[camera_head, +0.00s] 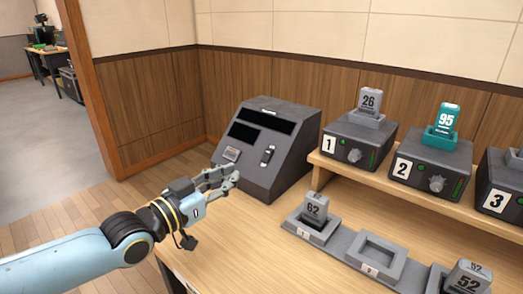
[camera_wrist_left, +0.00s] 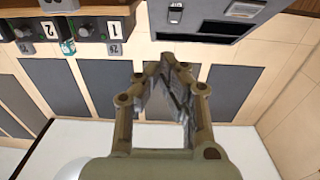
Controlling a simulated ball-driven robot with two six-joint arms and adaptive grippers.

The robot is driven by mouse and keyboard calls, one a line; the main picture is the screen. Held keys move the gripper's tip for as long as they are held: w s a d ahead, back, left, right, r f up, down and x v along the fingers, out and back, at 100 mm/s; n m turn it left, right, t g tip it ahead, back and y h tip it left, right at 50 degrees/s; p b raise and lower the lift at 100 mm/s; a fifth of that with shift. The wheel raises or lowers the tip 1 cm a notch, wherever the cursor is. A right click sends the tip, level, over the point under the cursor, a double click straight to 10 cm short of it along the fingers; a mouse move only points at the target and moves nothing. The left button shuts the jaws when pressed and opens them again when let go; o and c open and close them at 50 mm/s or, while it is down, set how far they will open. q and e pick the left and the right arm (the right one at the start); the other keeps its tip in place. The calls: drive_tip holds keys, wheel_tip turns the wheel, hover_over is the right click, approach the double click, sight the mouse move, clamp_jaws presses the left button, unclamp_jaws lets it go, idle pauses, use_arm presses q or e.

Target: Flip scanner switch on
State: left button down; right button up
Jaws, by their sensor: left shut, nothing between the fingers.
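The dark grey scanner console (camera_head: 265,185) stands on the table by the wall, with a sloped front. A small switch (camera_head: 267,156) with a light lever sits on the right of its front; I cannot tell whether it is on or off. A light grey panel piece (camera_head: 231,154) sits on the left of the front. My left gripper (camera_head: 236,174) is shut and empty, in front of the console's lower left, left of and below the switch. In the left wrist view its fingertips (camera_wrist_left: 170,62) meet, and the switch (camera_wrist_left: 175,13) shows upside down near the top edge.
Numbered boxes stand on a raised shelf at the right, box 1 (camera_head: 357,141) and box 2 (camera_head: 430,169) bearing blocks 26 (camera_head: 369,102) and 95 (camera_head: 445,121). Block 62 (camera_head: 314,208) sits in a front tray, beside an empty tray (camera_head: 378,252). The table's left front (camera_head: 230,250) is clear.

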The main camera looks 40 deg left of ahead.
sight(267, 155)
use_arm(q)
drive_tip(key=shift+a+r+t, duration=0.7)
drive_tip(key=shift+a+r, duration=0.15)
drive_tip(key=shift+a, duration=0.05)
drive_tip(key=shift+w, duration=0.1)
drive_tip(key=w+b, duration=0.2)
drive_tip(key=w, duration=0.2)
drive_tip(key=w+b, duration=0.2)
drive_tip(key=w, duration=0.1)
drive_tip(key=w+d+f+b, duration=0.1)
drive_tip(key=w, duration=0.3)
drive_tip(key=shift+w+b, duration=0.35)
drive_tip(key=shift+b, duration=0.05)
drive_tip(key=shift+w+f, duration=0.15)
drive_tip(key=shift+w, duration=0.5)
